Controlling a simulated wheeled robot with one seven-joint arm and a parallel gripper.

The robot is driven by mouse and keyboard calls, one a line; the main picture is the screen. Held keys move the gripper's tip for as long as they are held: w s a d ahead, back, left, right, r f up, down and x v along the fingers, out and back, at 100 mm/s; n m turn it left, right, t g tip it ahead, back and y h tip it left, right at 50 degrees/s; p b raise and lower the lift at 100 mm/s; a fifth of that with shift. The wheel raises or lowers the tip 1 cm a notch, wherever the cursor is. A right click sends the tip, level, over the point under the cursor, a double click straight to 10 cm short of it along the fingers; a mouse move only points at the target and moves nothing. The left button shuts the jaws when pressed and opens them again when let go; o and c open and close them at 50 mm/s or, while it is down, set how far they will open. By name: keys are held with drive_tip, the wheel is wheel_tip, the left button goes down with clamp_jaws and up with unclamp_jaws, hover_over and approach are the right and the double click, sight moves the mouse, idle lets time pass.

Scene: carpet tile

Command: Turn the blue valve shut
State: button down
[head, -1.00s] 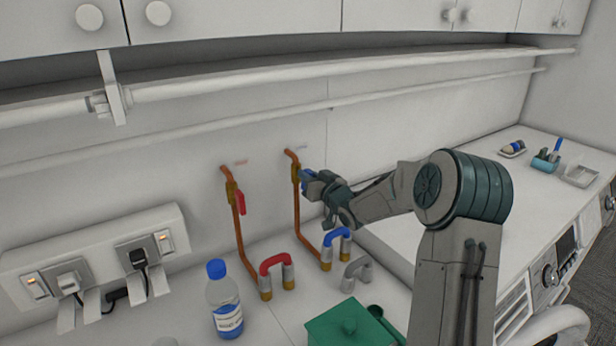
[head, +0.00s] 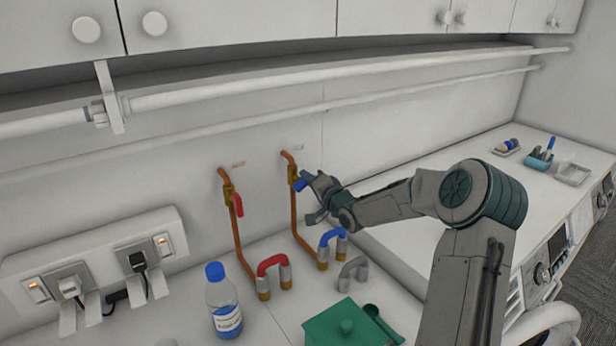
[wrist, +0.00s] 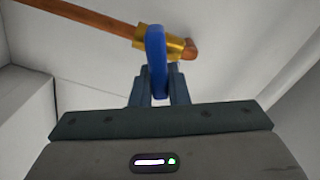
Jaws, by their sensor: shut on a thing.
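The blue valve handle (head: 300,184) sits on a brass valve body (head: 293,172) on the right copper pipe against the wall. In the wrist view the blue handle (wrist: 156,62) stands out from the brass body (wrist: 178,48) toward my gripper (wrist: 158,88). My gripper's two fingers are shut on the handle, one on each side. In the head view my gripper (head: 308,187) reaches the valve from the right, and its fingers partly hide the handle. The exact handle angle is hard to tell in the head view.
A red-handled valve (head: 238,204) is on the left pipe. Power sockets (head: 100,270) are at left.

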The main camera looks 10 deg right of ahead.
drive_tip(key=m, duration=0.2)
drive_tip(key=f+m, duration=0.1)
drive_tip(key=m, duration=0.2)
drive_tip(key=shift+d, duration=0.15)
drive_tip(key=shift+m, duration=0.3)
idle(0.3)
drive_tip(key=c, duration=1.4)
unclamp_jaws()
drive_tip(key=b+v, duration=0.3)
drive_tip(key=v, duration=1)
drive_tip(key=shift+s, duration=0.35)
drive_tip(key=shift+d, duration=0.1)
